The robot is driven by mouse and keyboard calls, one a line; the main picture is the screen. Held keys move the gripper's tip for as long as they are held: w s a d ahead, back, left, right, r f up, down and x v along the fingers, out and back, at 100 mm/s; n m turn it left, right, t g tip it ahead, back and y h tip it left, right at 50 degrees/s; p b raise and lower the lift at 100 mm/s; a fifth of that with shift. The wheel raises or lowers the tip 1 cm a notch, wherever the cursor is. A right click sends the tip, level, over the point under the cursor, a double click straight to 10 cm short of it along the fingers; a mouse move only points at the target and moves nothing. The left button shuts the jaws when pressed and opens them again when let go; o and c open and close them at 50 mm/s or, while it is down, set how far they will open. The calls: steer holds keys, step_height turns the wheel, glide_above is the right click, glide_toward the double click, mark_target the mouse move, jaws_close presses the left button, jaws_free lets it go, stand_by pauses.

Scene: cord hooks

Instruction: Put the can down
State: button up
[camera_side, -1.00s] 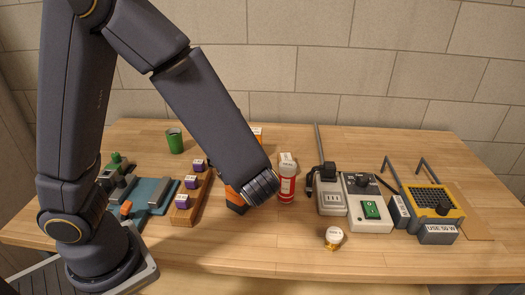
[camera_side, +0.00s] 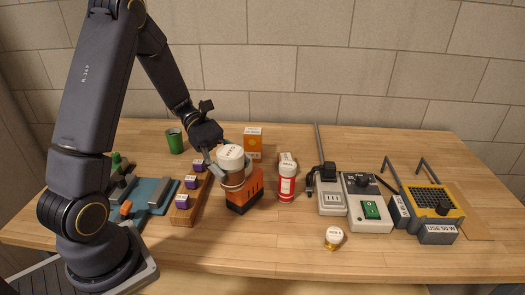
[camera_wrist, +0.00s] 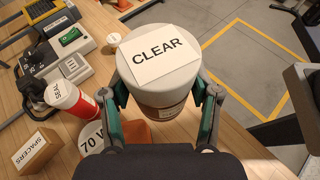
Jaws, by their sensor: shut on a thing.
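The can (camera_side: 231,158) has a white lid; in the wrist view its lid (camera_wrist: 160,58) carries a label reading CLEAR. My gripper (camera_side: 226,172) is shut around the can's side, with one green-padded finger on each side of it in the wrist view (camera_wrist: 160,100). The can is roughly upright. In the side view it overlaps the upper left of an orange and black block (camera_side: 243,192); I cannot tell whether they touch. The can's underside is hidden.
A red bottle (camera_side: 287,186) stands just right of the block, and an orange box (camera_side: 253,140) stands behind. A wooden rack with purple-topped pieces (camera_side: 185,202) is at left. A small gold-based jar (camera_side: 333,238) is at front right. The front middle of the table is clear.

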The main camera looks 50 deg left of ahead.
steer(key=w+a+r+n+t+y, duration=0.2)
steer(key=w+a+n+t+y, duration=0.1)
steer(key=a+n+t, duration=0.2)
steer(key=w+a+r+n+t+y, duration=0.2)
steer(key=a+r+n+t+y, duration=0.1)
steer(key=a+n+t, duration=0.2)
steer(key=s+a+r+n+t+y, duration=0.1)
steer(key=a+r+n+y, duration=0.1)
steer(key=a+n+y, duration=0.5)
steer(key=s+a+r+n+t+y, duration=0.1)
steer(key=a+r+n+y, duration=0.2)
steer(key=a, duration=0.7)
step_height(320, 180, down, 11)
steer(key=y, duration=0.2)
steer(key=shift+n, duration=0.4)
steer(key=w+a+f, duration=0.2)
steer(key=w+f, duration=0.1)
steer(key=w+a+f, duration=0.3)
steer(key=w, duration=0.1)
steer(key=w+a+f, duration=0.2)
steer(key=w+f, duration=0.1)
steer(key=shift+w+a+f, duration=0.25)
steer(key=shift+w+f, duration=0.15)
steer(key=shift+w+a+f, duration=0.1)
steer(key=shift+w+f, duration=0.05)
steer(key=shift+w+a+f, duration=0.1)
steer(key=shift+w+f, duration=0.05)
steer(key=shift+f, duration=1.6)
